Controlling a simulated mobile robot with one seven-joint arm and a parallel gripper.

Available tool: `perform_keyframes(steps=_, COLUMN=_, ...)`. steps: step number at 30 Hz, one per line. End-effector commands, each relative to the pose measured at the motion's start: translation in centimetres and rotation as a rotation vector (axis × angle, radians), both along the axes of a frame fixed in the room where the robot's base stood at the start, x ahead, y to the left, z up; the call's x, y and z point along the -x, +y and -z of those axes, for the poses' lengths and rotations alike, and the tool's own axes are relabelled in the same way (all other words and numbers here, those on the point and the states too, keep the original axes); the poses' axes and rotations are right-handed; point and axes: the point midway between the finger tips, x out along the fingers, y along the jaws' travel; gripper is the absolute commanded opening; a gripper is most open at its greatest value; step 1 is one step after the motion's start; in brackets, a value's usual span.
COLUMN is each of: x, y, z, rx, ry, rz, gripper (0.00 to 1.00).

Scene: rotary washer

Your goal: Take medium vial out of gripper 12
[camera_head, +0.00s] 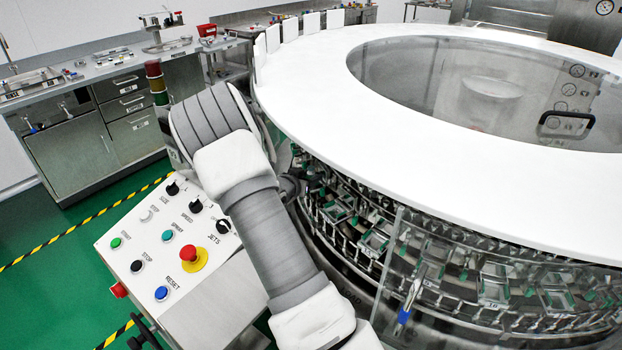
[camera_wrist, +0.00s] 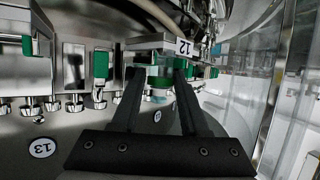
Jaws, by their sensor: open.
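In the wrist view, the washer's gripper 12 (camera_wrist: 150,44) is a metal holder with a "12" tag (camera_wrist: 183,47) and green pads. A small clear vial (camera_wrist: 158,82) shows below it, with green at its lower end. My gripper (camera_wrist: 158,78) is open, its two black fingers reaching up on either side of the vial. Whether they touch it I cannot tell. The fingers hide part of the holder. In the head view my gripper is out of sight, and I cannot pick out holder 12 there.
A neighbouring holder (camera_wrist: 25,60) with a green pad stands left, above a "13" label (camera_wrist: 42,147). A clear panel (camera_wrist: 270,70) rises close on the right. The head view shows the washer's white ring top (camera_head: 330,95) and a control box (camera_head: 165,245).

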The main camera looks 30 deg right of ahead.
Motion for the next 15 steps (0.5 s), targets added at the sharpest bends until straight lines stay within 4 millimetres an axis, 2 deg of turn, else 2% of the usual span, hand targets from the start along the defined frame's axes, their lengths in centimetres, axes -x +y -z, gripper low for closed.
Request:
perform_keyframes(steps=6, x=-0.05, y=0.0, z=0.01, rx=0.0, ry=0.0, rz=-0.001, gripper=0.42)
perform_keyframes(steps=13, x=-0.04, y=0.01, z=0.0, rx=0.0, ry=0.0, rz=-0.001, gripper=0.01)
perform_keyframes(steps=15, x=-0.04, y=0.01, z=0.0, rx=0.0, ry=0.0, rz=-0.001, gripper=0.0)
